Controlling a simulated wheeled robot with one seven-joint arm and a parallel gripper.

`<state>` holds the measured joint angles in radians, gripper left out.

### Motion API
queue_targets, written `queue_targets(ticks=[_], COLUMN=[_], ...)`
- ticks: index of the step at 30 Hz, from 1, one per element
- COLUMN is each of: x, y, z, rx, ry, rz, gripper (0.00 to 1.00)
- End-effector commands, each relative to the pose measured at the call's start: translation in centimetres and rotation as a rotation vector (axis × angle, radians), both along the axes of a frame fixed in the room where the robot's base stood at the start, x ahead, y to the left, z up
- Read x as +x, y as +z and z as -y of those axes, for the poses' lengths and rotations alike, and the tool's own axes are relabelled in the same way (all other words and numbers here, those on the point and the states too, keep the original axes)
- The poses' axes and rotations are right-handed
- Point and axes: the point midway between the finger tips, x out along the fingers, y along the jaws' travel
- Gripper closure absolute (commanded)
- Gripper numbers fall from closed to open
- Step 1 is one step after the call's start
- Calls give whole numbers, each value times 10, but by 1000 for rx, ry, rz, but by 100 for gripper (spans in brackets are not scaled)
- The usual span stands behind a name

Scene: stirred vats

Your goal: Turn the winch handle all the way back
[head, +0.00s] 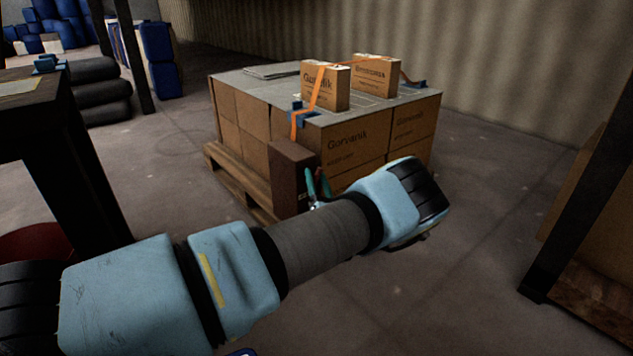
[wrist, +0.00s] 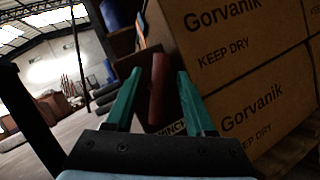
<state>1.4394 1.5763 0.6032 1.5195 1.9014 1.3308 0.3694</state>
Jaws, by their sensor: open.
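The winch handle (wrist: 158,90) is a reddish-brown bar, seen upright between my gripper's two green fingers in the wrist view. My gripper (wrist: 159,72) is open, with a visible gap on both sides of the handle. Behind it is a dark brown winch body (wrist: 128,68), with a partly hidden label reading "WINCH". In the head view the winch body (head: 290,178) stands against the front of the loaded pallet. My gripper's green fingertips (head: 317,176) show just right of it, and my forearm and wrist hide the rest. The handle cannot be made out there.
Cartons marked "Gorvanik" (head: 350,148) are stacked on a wooden pallet (head: 238,182); an orange strap (head: 317,88) crosses their top. A dark table (head: 60,130) stands at left and a dark post (head: 580,200) at right. The floor (head: 470,240) right of the pallet is clear.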

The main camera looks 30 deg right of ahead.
Motion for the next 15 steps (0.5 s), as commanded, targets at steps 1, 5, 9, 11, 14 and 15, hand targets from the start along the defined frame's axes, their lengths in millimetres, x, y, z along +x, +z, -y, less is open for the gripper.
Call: queue_targets(ticks=[1,5,9,11,14,15], x=[1,1,1,1,1,1], y=[0,1,1,1,1,1], z=[0,0,0,0,0,0], rx=[0,0,0,0,0,0], ry=[0,0,0,0,0,0], rz=[0,0,0,0,-1,-1], gripper=[45,45,51,58,69,74])
